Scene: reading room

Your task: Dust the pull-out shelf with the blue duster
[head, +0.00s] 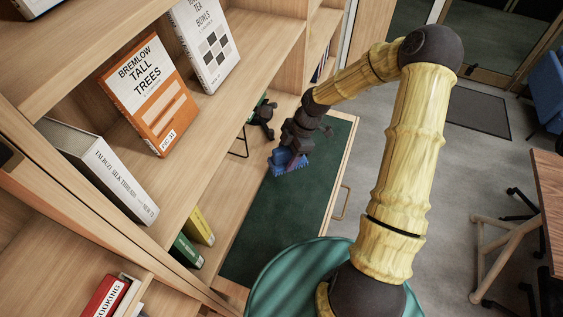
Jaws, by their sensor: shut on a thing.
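The pull-out shelf (262,225) extends from the bookcase, with a dark green top, a pale wood edge and a metal handle on its outer side. The blue duster (288,163) is at the far part of the shelf, over the green top. My gripper (292,150) is shut on the duster and holds it from above. The fingers are small and dark here, and the grip is partly hidden by my wrist. The duster's underside looks down at the green surface, but I cannot tell whether it touches.
A black object (264,117) is beyond the shelf's far left corner. A table (547,200) and blue chair (547,90) stand right, across open grey floor.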

